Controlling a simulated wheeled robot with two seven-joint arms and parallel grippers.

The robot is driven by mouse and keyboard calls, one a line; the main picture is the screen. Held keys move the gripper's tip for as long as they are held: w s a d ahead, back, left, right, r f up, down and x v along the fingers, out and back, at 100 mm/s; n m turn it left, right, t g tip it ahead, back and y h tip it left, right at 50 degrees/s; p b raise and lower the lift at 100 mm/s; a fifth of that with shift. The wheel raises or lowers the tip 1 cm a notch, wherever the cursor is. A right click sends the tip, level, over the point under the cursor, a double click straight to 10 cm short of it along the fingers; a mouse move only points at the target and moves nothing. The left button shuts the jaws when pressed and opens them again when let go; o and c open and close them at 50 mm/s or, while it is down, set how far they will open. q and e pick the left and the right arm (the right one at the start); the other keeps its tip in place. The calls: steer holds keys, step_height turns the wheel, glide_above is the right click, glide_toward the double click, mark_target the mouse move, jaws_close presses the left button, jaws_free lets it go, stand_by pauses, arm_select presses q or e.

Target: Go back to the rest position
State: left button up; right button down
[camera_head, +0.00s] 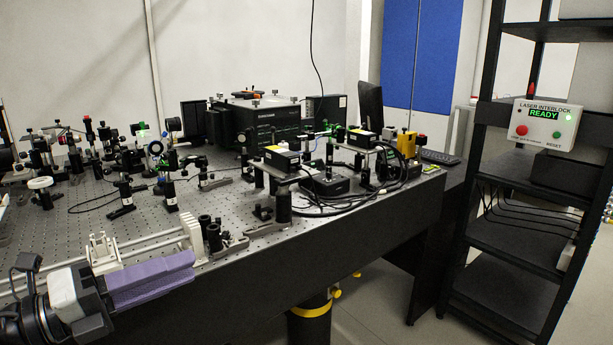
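My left arm comes in at the lower left corner, with a black joint and a white-grey section. A long purple block-shaped part (150,280) shows at its front end, where my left gripper (190,263) is, above the near left edge of the optical bench (290,238). I cannot make out two separate fingertips there, nor a gap between them. No held object can be told apart. My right gripper is not in view.
Close by my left gripper are a pale rail assembly (150,243) and black mounts (212,237). Several optics mounts and a black box instrument (262,122) stand on the bench. A black shelf (512,240) with a laser interlock box reading READY (543,124) is at the right. Floor (372,305) shows between them.

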arm_select(q)
steer(key=s+a+f+n+t+y+p, duration=0.15)
steer(key=f+n+y, duration=0.35)
steer(key=f+n, duration=0.55)
steer(key=s+f+n+t+y+p, duration=0.1)
steer(key=s+f+n+t+y, duration=0.2)
steer(key=f+n, duration=0.75)
steer(key=s+d+f+n+g+y, duration=0.1)
steer(key=s+d+f+n+g, duration=0.1)
steer(key=s+f, duration=0.3)
steer(key=s+d+f+n+g+y+p, duration=0.1)
steer(key=s+d+f+n+g, duration=0.1)
steer(key=s+f, duration=0.4)
steer(key=s+d+f+n+g+y, duration=0.1)
steer(key=s+d+f+n+g, duration=0.2)
steer(key=s+f+n, duration=0.2)
steer(key=shift+s+f+n+g, duration=0.25)
steer(key=shift+f+n+g, duration=0.1)
steer(key=shift+n, duration=0.15)
steer(key=shift+w+d, duration=0.1)
